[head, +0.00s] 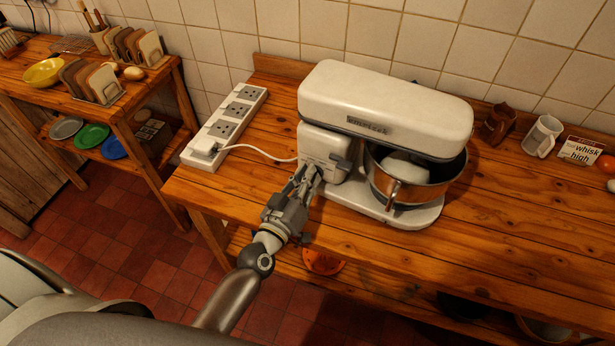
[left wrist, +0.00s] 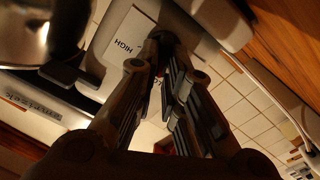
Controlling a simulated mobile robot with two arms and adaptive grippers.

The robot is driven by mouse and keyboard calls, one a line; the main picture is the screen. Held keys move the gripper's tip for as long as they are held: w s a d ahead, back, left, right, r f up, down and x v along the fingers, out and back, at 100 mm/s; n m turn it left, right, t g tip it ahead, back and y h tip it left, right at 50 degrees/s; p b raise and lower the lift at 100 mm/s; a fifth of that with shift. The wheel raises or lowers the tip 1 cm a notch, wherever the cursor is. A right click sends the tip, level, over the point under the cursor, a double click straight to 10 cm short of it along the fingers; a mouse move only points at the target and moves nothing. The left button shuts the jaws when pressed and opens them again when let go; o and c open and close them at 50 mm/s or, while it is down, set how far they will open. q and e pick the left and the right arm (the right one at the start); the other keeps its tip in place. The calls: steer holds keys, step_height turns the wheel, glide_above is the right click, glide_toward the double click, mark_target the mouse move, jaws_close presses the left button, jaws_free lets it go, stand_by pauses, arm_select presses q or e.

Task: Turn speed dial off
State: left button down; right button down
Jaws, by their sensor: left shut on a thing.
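The white stand mixer (head: 385,105) stands on the wooden counter, with a metal bowl (head: 412,185) under its head. My left gripper (head: 312,172) is at the side of the mixer's base column, left of the bowl. Its fingers are closed on the speed dial there, which they mostly hide. In the left wrist view, the fingers of the left gripper (left wrist: 168,50) come close together against the white mixer body (left wrist: 115,75), beside a label (left wrist: 130,38) reading HIGH. The dial's setting cannot be read. My right gripper is not in view.
A white power strip (head: 225,128) lies left of the mixer, with a cable running to it. A brown jug (head: 497,122), a white mug (head: 543,136) and a card reading "whisk high" (head: 580,151) stand at the right. The counter's front right is clear.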

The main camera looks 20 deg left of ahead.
arm_select(q)
steer(key=n, duration=0.3)
steer(key=shift+a, duration=0.15)
steer(key=shift+a+f+n, duration=0.1)
steer(key=shift+f+n, duration=0.05)
steer(key=shift+n, duration=0.8)
steer(key=shift+a+f+n, duration=0.1)
steer(key=shift+n, duration=0.85)
steer(key=c, duration=1.5)
jaws_free()
steer(key=shift+c, duration=0.2)
steer(key=shift+s, duration=0.4)
steer(key=s+a, duration=0.1)
steer(key=s, duration=1)
steer(key=shift+a, duration=0.3)
steer(key=shift+d, duration=0.1)
